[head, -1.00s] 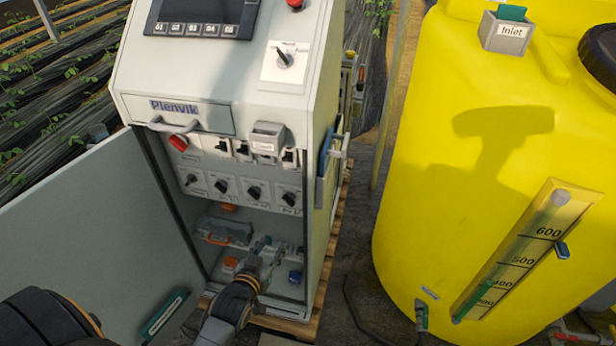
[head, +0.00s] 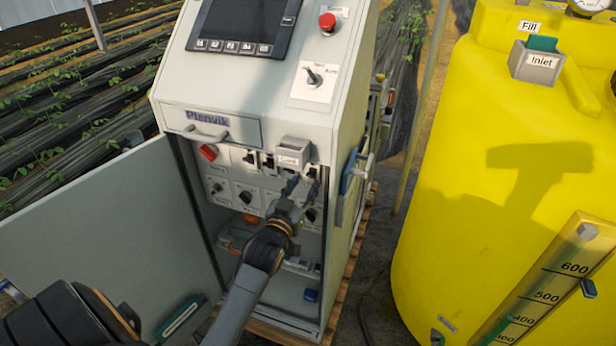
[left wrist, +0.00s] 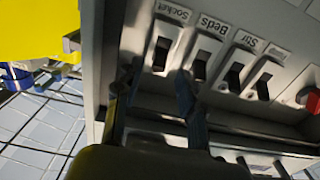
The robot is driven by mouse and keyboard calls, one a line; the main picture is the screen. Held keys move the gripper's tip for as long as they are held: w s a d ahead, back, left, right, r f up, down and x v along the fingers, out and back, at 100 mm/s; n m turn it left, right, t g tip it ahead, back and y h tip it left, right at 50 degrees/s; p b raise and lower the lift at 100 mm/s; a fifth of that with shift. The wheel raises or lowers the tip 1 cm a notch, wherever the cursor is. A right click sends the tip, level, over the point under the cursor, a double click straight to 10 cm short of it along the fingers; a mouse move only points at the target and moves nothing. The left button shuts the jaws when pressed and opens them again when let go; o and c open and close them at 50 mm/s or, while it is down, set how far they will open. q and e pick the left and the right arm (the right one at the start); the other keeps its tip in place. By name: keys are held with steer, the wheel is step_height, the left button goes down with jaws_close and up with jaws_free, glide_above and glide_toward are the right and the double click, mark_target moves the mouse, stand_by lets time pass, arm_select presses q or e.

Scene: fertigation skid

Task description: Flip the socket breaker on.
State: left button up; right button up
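The socket breaker (left wrist: 160,54) is a black toggle on a white plate labelled "Socket", at the end of the breaker row in the left wrist view. In the head view it is the rightmost black toggle (head: 312,172), partly crowded by my gripper. Whether it is on or off I cannot tell. My left gripper (head: 291,188) is in front of the open cabinet, just below the breaker row. In the left wrist view its two fingers (left wrist: 158,84) are apart and empty, one on each side of the socket breaker in the picture. Contact is not visible. My right gripper is not in view.
The Beds breaker (left wrist: 200,67) and Stir breaker (left wrist: 235,76) sit close beside it. A red rotary switch (head: 208,152) is at the row's other end. Knobs lie below. The open cabinet door (head: 110,235) stands left; a yellow tank (head: 450,200) stands right.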

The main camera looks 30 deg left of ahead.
mark_target(313, 173)
arm_select(q)
steer(key=shift+x, duration=1.8)
jaws_close()
